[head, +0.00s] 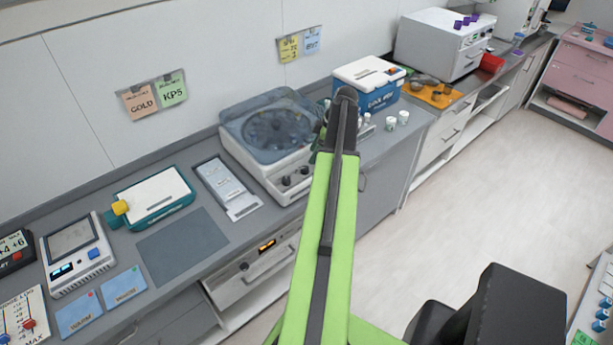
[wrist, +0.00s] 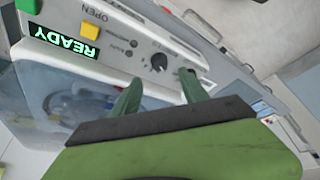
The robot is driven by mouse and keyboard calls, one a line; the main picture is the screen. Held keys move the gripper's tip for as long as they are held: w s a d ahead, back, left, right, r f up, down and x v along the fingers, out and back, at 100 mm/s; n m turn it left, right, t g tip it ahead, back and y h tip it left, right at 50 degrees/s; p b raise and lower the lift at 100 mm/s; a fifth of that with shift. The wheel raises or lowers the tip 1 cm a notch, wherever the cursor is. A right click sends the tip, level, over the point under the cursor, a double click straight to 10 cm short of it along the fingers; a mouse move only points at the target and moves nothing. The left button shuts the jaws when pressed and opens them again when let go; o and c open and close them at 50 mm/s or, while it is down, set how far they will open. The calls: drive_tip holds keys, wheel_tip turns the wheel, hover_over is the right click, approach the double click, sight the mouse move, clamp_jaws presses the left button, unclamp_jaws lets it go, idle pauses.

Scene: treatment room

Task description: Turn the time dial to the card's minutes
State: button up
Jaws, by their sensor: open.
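The centrifuge (head: 270,125) is a pale machine with a clear bluish lid, standing on the counter beside my arm. Two dark dials show on its front: a left dial (head: 287,181) and a right dial (head: 304,171). In the wrist view the panel appears upside down, with a lit READY display (wrist: 63,38) and a black dial (wrist: 158,62). My gripper (wrist: 160,79) is open, its green fingertips straddling the dial's position from just below in the picture, apparently empty. Wall cards are yellow (head: 289,48) and blue (head: 312,41); their small print is not clearly readable.
Orange (head: 140,98) and green (head: 172,88) cards hang further left. A blue cool box (head: 368,83) and small white pots (head: 391,124) stand right of the centrifuge. A flat grey panel (head: 227,187) lies left of it. Open floor lies to the right.

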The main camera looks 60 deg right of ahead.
sight(305, 168)
drive_tip(key=b+x, duration=0.5)
drive_tip(key=x, duration=0.3)
drive_tip(key=shift+b, duration=0.35)
drive_tip(key=shift+r, duration=0.2)
clamp_jaws()
